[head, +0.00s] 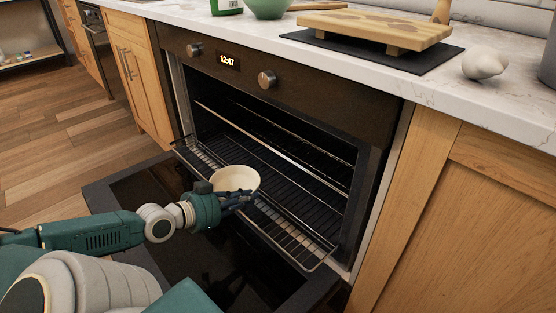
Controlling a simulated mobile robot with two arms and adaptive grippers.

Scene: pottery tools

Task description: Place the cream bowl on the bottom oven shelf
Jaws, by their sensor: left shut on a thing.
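The cream bowl (237,177) is held in my left gripper (238,200), whose fingers are shut on its near side. The bowl is upright, with its inside facing up. It is in front of the oven opening, above the open door (150,193) and near the front edge of the pulled-out lower rack (291,232). Whether the bowl touches the rack I cannot tell. The oven's inside is dark, with an upper rack (262,133) above the lower one. My right gripper is not in view.
The open oven door lies low in front. Wooden cabinets flank the oven. On the counter are a green bowl (268,8), a wooden board (378,29) on a dark mat (441,55), and garlic (484,64). Wooden floor (62,135) is clear at left.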

